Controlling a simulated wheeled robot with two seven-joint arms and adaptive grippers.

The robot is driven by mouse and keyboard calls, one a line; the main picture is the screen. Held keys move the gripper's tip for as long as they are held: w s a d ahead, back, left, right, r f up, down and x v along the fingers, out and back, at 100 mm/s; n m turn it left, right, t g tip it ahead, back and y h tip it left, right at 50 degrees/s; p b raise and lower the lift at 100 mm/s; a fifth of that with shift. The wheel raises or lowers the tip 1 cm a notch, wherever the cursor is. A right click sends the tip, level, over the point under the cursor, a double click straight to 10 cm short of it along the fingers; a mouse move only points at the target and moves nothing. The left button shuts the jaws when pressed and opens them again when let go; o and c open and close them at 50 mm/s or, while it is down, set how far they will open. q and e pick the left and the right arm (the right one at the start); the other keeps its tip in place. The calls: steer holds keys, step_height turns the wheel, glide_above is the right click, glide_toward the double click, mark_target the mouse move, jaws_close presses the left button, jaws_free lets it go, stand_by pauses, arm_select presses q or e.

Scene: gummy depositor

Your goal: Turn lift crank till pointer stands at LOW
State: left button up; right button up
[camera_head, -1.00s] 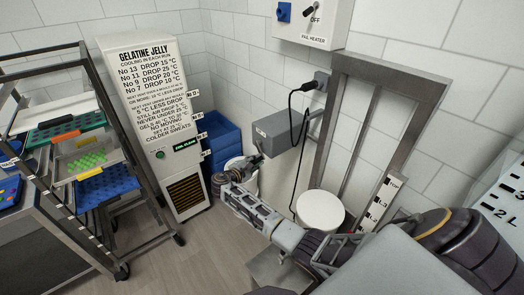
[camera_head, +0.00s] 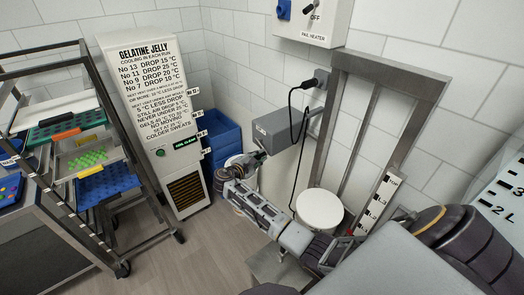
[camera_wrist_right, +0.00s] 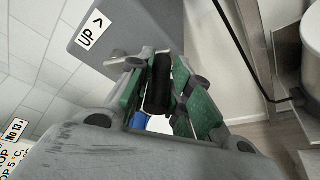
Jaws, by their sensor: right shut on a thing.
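The lift's grey crank box (camera_head: 283,127) is mounted beside the metal lift frame (camera_head: 399,125). It also shows in the right wrist view (camera_wrist_right: 120,32), with an "UP >" label. My right gripper (camera_head: 244,166) is at the crank on the box's near left side. In the right wrist view its green-padded fingers (camera_wrist_right: 163,88) are shut on the dark crank handle (camera_wrist_right: 157,84). The white level scale (camera_head: 377,203) with TOP at its upper end stands on the frame's right post. My arm covers its lower end, and I cannot make out the pointer or LOW. My left gripper is not in view.
A white round pail (camera_head: 320,209) stands by the frame, close to my right arm. A black cable (camera_head: 297,165) hangs from the wall socket. A cooling cabinet (camera_head: 155,110), a tray rack (camera_head: 85,150) and blue crates (camera_head: 220,133) are at left. The floor between is clear.

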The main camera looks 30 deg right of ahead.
steer(key=shift+w+d+r, duration=0.1)
steer(key=shift+r, duration=0.3)
steer(key=shift+d+r, duration=0.15)
steer(key=shift+r, duration=0.7)
steer(key=o, duration=0.5)
steer(key=shift+r, duration=0.1)
steer(key=shift+c, duration=0.2)
steer(key=o, duration=0.9)
steer(key=shift+w+f, duration=0.15)
steer(key=shift+f, duration=0.3)
steer(key=shift+c, duration=0.2)
steer(key=shift+s, duration=0.2)
steer(key=shift+a, duration=0.2)
steer(key=shift+s+a, duration=0.15)
steer(key=shift+a, duration=0.4)
steer(key=v, duration=1)
steer(key=shift+s+a+r, duration=0.2)
steer(key=shift+s+a, duration=0.05)
steer(key=shift+s, duration=0.05)
